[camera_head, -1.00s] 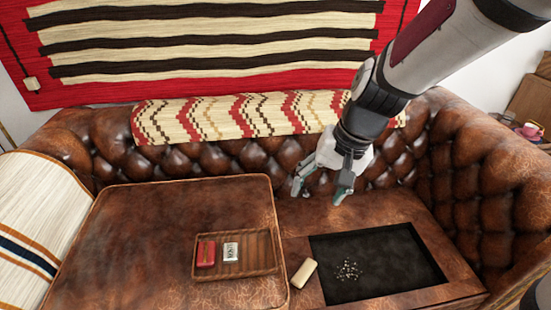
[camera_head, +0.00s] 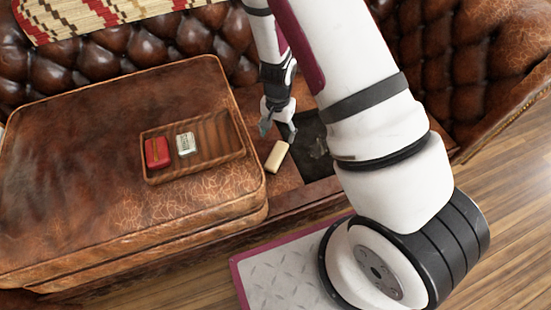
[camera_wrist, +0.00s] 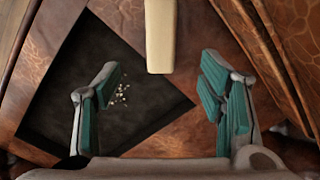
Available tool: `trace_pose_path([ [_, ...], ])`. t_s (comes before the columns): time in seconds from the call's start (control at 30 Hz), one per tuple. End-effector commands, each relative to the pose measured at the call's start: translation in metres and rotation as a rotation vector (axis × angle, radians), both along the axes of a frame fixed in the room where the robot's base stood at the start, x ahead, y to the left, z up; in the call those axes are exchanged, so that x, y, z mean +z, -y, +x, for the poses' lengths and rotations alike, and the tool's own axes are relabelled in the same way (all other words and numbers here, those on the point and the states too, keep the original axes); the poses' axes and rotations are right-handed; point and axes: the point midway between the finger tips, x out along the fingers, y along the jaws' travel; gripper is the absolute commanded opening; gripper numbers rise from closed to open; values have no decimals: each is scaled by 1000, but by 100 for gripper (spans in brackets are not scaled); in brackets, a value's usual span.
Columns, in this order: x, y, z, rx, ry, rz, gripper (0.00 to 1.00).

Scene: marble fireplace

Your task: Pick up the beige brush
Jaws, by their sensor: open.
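In the wrist view the brush (camera_wrist: 160,36) stands at the top centre, running out of the upper edge. My gripper (camera_head: 278,128) is just behind the brush in the head view. In the wrist view my gripper (camera_wrist: 162,90) has its two teal-padded fingers spread wide, with nothing between them. The near end of the brush lies a little ahead of the gap between the fingers. I cannot tell the exact height of the fingers above it.
The dark panel (camera_wrist: 125,115) holds small pale crumbs. The tufted sofa back (camera_head: 150,50) stands behind.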

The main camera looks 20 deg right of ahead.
Motion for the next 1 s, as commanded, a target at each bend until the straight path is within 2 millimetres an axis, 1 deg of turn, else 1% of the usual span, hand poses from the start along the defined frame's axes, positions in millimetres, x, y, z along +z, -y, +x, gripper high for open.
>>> trace_pose_path([
  [0.03, -10, 0, -1, -1, -2, 1, 63],
  [0.2, -43, 0, -1, -2, -4, 2, 63],
  [0.33, -65, 0, -1, -1, -2, 2, 63],
  [0.43, -74, -1, -1, 0, -2, 2, 63],
  [0.67, -83, -1, -1, 0, -1, 1, 63],
  [0.73, -89, -1, -1, 1, -1, 1, 63],
  [1.0, -125, -4, -2, 1, -2, 2, 63],
])
